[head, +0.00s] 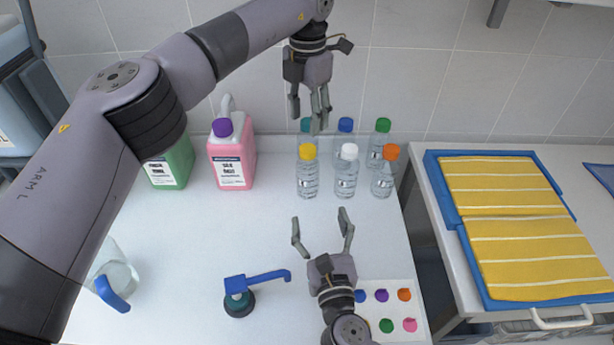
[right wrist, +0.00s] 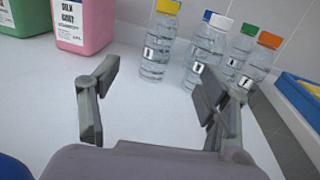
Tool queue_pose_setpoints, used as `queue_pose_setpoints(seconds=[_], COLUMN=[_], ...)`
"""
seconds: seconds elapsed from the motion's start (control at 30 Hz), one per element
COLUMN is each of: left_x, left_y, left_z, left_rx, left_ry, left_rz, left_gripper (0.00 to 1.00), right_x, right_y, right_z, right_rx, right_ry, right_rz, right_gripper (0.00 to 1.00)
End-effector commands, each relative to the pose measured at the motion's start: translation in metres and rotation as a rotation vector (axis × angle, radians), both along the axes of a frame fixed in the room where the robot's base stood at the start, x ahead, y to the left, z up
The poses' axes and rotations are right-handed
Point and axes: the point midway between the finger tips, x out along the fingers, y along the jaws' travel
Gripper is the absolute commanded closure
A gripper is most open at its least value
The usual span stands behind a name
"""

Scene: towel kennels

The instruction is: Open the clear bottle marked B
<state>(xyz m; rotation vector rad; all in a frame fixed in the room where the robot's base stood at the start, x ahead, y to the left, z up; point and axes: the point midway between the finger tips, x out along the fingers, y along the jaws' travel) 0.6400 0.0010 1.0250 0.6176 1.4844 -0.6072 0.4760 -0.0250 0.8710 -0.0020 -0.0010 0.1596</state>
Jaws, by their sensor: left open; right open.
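Several clear bottles stand in two rows near the wall, with letter labels too small to read, so I cannot tell which is B. The front row has a yellow-capped bottle (head: 307,178), a white-capped bottle (head: 346,178) and an orange-capped bottle (head: 383,182). Behind are teal-capped (head: 306,126), blue-capped (head: 345,126) and green-capped (head: 379,145) bottles. My left gripper (head: 318,124) is open, pointing down in front of the teal cap in the head view. My right gripper (head: 320,218) is open and empty, short of the front row; the right wrist view shows the yellow-capped bottle (right wrist: 158,48) ahead.
A pink jug (head: 232,160) and a green jug (head: 172,168) stand left of the bottles. A blue tray (head: 445,190) with yellow towels is right, across a gap.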

Motion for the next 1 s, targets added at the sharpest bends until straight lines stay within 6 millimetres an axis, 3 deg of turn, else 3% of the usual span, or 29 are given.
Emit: queue_pose_setpoints(seconds=[0.7,1.0], left_x=[0.000,0.000], left_y=[-0.002,-0.002], left_z=[0.000,-0.001], left_rx=[-0.006,-0.006], left_ry=[0.001,0.001], left_rz=[-0.002,-0.002], left_gripper=[0.54,0.54], right_x=[0.134,0.162], right_y=[0.020,0.025], right_z=[0.002,0.001], right_rx=[0.005,0.006], right_ry=[0.000,0.002], right_rz=[-0.004,-0.002], right_gripper=[0.30,0.30])
